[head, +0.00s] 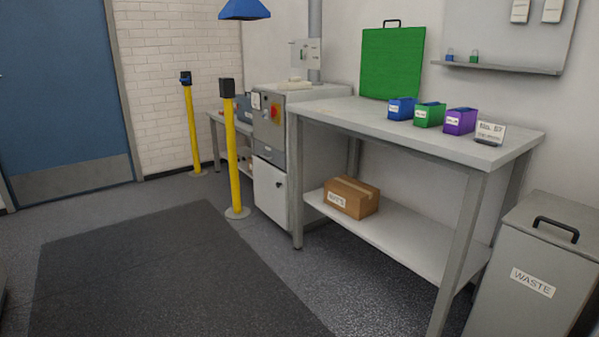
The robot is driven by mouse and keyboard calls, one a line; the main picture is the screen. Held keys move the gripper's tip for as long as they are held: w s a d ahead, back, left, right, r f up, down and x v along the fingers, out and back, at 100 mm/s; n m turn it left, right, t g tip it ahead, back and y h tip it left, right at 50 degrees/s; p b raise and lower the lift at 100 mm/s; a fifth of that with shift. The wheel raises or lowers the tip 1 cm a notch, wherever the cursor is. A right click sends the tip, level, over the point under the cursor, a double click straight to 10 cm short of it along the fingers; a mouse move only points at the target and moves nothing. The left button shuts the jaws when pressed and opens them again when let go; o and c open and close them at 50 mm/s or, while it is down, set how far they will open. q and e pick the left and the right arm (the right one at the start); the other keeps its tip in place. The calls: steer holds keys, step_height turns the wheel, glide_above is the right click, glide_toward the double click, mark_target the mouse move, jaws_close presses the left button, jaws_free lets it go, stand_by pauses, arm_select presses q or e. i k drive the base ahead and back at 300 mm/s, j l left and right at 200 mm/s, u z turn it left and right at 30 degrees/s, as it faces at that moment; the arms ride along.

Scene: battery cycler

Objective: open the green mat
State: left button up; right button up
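The green mat (392,63) stands upright at the back of the grey workbench (345,112), against the wall. It looks like a flat green panel with a dark handle (391,22) on its top edge. Its lower edge meets the bench top. Neither of my grippers shows in the head view, so nothing is seen touching the mat.
The bench's front left is clear. A waste bin (545,262) stands at right, yellow posts (232,150) at left. A dark floor mat (160,275) lies in front.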

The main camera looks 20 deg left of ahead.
mark_target(391, 61)
steer(key=u, duration=0.15)
steer(key=z, duration=0.5)
steer(key=i+j+z, duration=0.15)
steer(key=j+z, duration=0.2)
steer(key=j, duration=0.2)
steer(key=j+z, duration=0.4)
steer(key=j, duration=0.15)
steer(key=j+z, duration=0.3)
steer(key=j, duration=1.65)
steer(key=k+j+z, duration=0.1)
steer(key=j, duration=1.45)
steer(key=k+z, duration=0.05)
